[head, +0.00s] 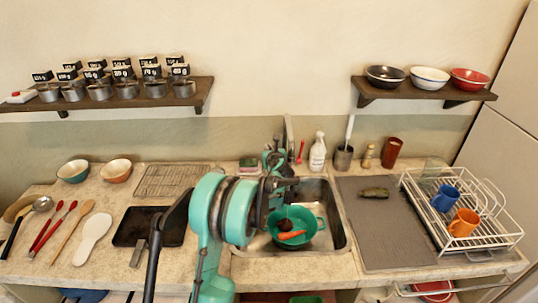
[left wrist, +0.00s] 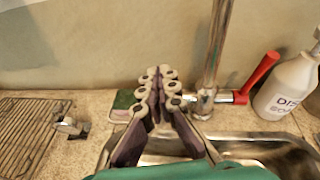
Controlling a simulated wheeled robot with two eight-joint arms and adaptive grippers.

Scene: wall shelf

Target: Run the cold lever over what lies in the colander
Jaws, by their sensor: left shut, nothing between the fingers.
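The teal colander (head: 318,236) sits in the sink (head: 340,238). An orange carrot (head: 292,235) and a dark round thing (head: 285,224) lie in it. The metal tap (left wrist: 217,45) stands behind the sink. A red lever (left wrist: 260,74) sticks out to its right; it also shows in the head view (head: 300,151). I cannot make out a blue or marked cold lever; my gripper and arm cover part of the tap. My left gripper (head: 274,160) is shut and empty, just left of the tap; its fingers show in the left wrist view (left wrist: 160,78). My right gripper is out of view.
A small metal fitting (left wrist: 70,125) stands left of my fingers. A green sponge (left wrist: 123,103) lies behind them. A white soap bottle (head: 317,152) stands right of the tap. A dish rack (head: 420,215) and a wire rack (head: 172,181) flank the sink.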

